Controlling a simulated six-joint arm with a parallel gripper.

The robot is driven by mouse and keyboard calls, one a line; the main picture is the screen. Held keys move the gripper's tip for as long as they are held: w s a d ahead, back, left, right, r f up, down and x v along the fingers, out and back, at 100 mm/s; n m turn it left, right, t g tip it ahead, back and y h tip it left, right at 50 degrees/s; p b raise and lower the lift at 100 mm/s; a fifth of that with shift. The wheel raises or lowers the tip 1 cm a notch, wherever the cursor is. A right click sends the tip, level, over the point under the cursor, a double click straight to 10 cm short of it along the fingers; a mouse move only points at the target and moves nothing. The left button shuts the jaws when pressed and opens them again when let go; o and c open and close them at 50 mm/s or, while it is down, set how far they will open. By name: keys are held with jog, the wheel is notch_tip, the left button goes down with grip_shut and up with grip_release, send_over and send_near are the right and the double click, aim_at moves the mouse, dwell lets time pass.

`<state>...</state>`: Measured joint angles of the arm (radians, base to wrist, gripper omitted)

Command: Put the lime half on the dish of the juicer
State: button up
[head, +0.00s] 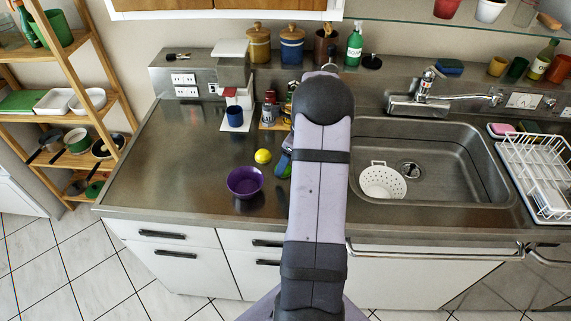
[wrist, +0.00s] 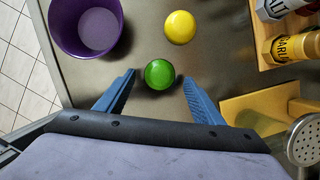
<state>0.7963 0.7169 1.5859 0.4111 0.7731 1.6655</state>
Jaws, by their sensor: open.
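The lime half (wrist: 160,74) shows in the wrist view as a round green shape on the steel counter. My gripper (wrist: 159,77) is open, with one blue finger on each side of the lime half and a visible gap on both sides. It is not gripping anything. In the head view my arm covers most of this spot, and only part of the blue fingers shows beside it. I cannot make out the juicer for certain. A round perforated metal piece (wrist: 306,140) is cut off at the lower right of the wrist view, and I cannot tell what it belongs to.
A yellow lemon (head: 263,156) and a purple bowl (head: 244,182) stand to the left of my gripper. Spice jars (head: 270,110) stand on a yellow board behind. The sink (head: 460,145) holds a white colander (head: 383,182). The counter's left part is clear.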

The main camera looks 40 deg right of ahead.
jog(key=b+v, duration=0.2)
jog(key=v, duration=0.8)
jog(key=s+a+f+n+g, duration=0.1)
jog(key=a+n, duration=0.6)
jog(key=a, duration=0.3)
jog(key=s+a+f+n+g, duration=0.1)
jog(key=s+a+n, duration=0.1)
jog(key=a+n, duration=0.7)
jog(key=s+a+f+n+g+h, duration=0.1)
jog(key=s+a+f+n, duration=0.2)
jog(key=s+a+n, duration=0.8)
jog(key=a+n, duration=0.1)
jog(key=n, duration=0.2)
jog(key=shift+s+a+f+n, duration=0.25)
jog(key=shift+f+n, duration=0.05)
jog(key=shift+o, duration=0.5)
jog(key=shift+s+a+f+n, duration=0.15)
jog(key=shift+s+n, duration=0.2)
jog(key=shift+n, duration=0.05)
jog(key=shift+w, duration=0.1)
